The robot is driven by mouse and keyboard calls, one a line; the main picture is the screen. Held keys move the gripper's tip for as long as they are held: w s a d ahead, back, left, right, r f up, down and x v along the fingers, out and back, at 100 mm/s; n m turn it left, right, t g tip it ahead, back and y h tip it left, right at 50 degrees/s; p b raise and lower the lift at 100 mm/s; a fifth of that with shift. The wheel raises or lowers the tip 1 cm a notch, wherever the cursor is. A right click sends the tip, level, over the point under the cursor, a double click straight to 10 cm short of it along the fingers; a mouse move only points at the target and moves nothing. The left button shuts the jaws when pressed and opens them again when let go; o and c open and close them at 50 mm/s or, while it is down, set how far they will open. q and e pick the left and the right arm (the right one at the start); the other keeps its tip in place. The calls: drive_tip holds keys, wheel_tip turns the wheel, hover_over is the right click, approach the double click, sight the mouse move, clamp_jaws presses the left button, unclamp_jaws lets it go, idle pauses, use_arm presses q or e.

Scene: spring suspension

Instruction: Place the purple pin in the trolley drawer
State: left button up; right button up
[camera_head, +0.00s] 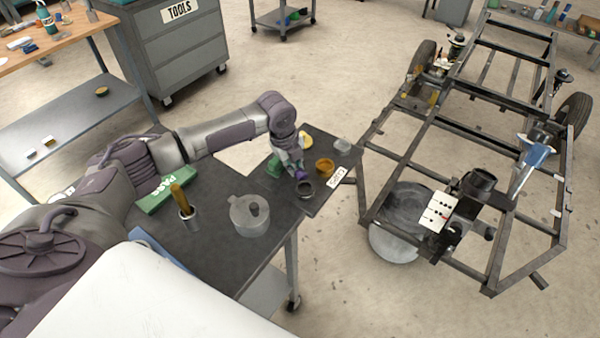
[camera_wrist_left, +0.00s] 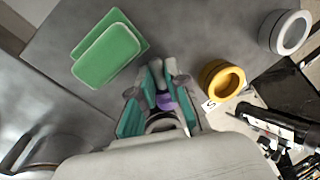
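A small purple pin (camera_head: 301,175) shows at the fingertips of my left gripper (camera_head: 297,168), just above a dark round cup (camera_head: 305,190). In the left wrist view the purple pin (camera_wrist_left: 166,102) sits between the teal fingers of the left gripper (camera_wrist_left: 162,88), which are close together on it. The pin's lower end is hidden, so I cannot tell whether it is clear of the cup. The dark-topped trolley (camera_head: 207,235) stands under my left arm. I cannot make out a separate open drawer. My right gripper is out of view.
A yellow cup (camera_head: 324,166), a pale cup (camera_head: 342,146) and a green block (camera_head: 273,166) surround the gripper. A metal vehicle frame (camera_head: 400,150) is to the right.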

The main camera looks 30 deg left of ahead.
use_arm(q)
clamp_jaws()
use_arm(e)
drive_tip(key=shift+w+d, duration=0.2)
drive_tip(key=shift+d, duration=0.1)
use_arm(q)
drive_tip(key=shift+r, duration=0.1)
